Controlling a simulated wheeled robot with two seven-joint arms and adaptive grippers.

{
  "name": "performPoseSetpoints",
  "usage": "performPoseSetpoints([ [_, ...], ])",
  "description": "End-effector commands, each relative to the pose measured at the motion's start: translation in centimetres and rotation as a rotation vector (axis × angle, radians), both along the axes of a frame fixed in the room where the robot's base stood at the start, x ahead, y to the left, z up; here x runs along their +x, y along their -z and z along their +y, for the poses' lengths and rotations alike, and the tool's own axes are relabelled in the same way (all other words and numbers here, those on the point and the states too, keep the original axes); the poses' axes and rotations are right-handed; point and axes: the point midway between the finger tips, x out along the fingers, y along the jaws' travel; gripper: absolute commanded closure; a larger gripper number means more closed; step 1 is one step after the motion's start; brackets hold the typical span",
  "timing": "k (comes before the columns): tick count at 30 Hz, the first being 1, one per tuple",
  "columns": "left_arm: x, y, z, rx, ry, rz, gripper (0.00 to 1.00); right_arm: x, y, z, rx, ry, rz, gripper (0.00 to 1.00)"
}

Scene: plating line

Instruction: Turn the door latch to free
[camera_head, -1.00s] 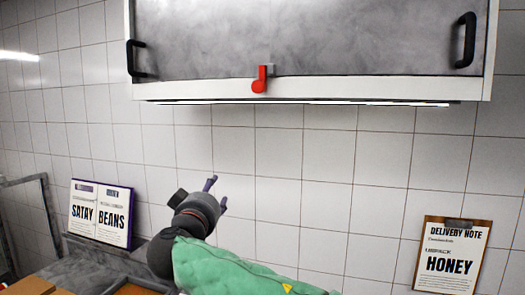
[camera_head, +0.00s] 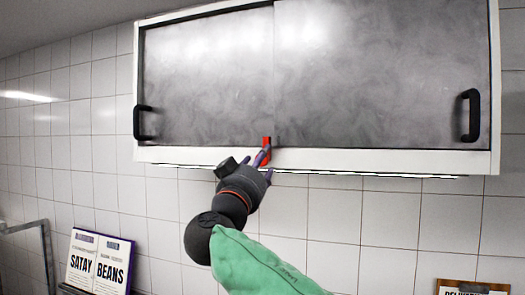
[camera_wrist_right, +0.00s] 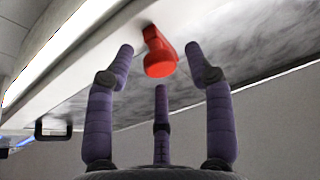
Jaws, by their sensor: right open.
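The red door latch (camera_head: 266,142) sits at the bottom edge of the wall cabinet, where its two grey doors meet. In the head view its lower part is hidden by my fingers. In the right wrist view the latch (camera_wrist_right: 158,55) shows its rounded red knob between the fingertips. My right gripper (camera_head: 261,161) is just below and in front of it. Its purple fingers are spread around the knob, and I see gaps on both sides in the wrist view (camera_wrist_right: 160,68). My left gripper is in neither view.
The cabinet has a left door (camera_head: 205,80) and a right door (camera_head: 385,75), with black handles (camera_head: 142,122) and (camera_head: 470,115) at the outer sides. Its white bottom rail (camera_head: 400,161) overhangs the tiled wall. Label cards (camera_head: 98,262) stand low left; a clipboard (camera_head: 470,288) hangs low right.

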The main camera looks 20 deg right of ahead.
Motion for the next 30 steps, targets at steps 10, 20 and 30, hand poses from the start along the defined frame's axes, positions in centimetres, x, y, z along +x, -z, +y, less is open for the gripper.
performPoseSetpoints([
  [10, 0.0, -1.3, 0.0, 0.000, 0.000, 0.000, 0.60, 2.0, -0.9, -1.3, 0.000, 0.000, 0.001, 0.46],
  [20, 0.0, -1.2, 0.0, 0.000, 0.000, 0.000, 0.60, 2.0, -0.9, -1.3, -0.001, -0.001, 0.002, 0.72],
  [30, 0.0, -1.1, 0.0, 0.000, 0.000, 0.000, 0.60, 2.0, -1.0, -1.2, -0.007, -0.003, 0.004, 0.99],
])
